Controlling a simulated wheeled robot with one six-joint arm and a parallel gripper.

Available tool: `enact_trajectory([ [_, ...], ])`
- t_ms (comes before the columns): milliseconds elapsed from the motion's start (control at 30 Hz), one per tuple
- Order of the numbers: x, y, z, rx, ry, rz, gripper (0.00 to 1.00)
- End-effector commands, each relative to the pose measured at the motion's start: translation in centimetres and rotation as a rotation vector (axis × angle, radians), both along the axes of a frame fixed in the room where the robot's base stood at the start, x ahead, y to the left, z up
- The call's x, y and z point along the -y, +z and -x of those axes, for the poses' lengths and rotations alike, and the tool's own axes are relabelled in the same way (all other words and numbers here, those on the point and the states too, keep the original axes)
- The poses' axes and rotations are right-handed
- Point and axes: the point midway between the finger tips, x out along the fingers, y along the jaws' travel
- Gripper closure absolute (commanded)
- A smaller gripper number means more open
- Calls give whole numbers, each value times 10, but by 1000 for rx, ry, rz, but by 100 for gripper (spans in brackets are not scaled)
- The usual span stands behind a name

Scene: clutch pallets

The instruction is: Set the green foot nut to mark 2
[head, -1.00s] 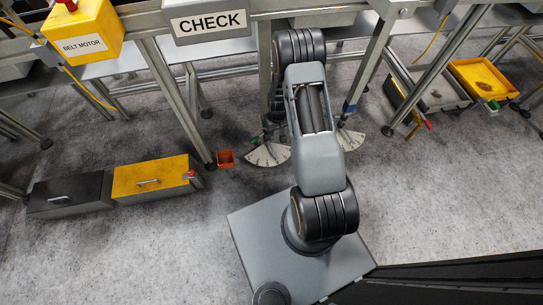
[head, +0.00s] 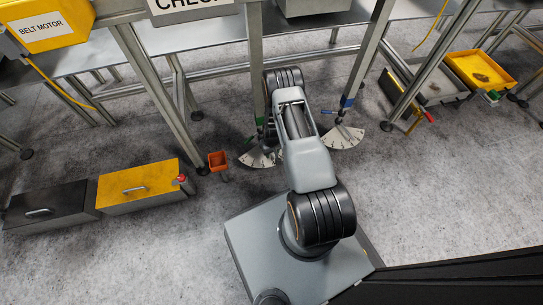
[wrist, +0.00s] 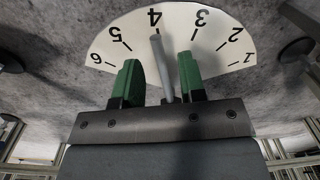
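In the head view, a green fitting (head: 260,121) sits low on a table leg above a white dial plate (head: 257,160); my arm partly covers this area and hides my gripper. In the wrist view, the white dial (wrist: 105,48) shows marks 1 to 6, upside down. A grey lever (wrist: 160,62) points at about mark 4. My gripper (wrist: 159,80) has two green fingers, one on each side of the lever. They are open, with a visible gap on the left and a narrower one on the right. The nut itself cannot be made out in the wrist view.
A blue fitting (head: 346,102) and second dial (head: 344,138) are at the leg to the right. An orange cup (head: 218,160) is left of the green one's dial. Yellow (head: 138,187) and black (head: 48,205) boxes stand on the floor at left.

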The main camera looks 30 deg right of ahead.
Motion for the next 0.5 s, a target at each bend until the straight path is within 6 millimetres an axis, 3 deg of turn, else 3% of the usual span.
enact_trajectory([
  [200, 0, -16, 0, 1, -2, 0, 62],
  [500, 0, -18, 0, 1, -2, 0, 62],
])
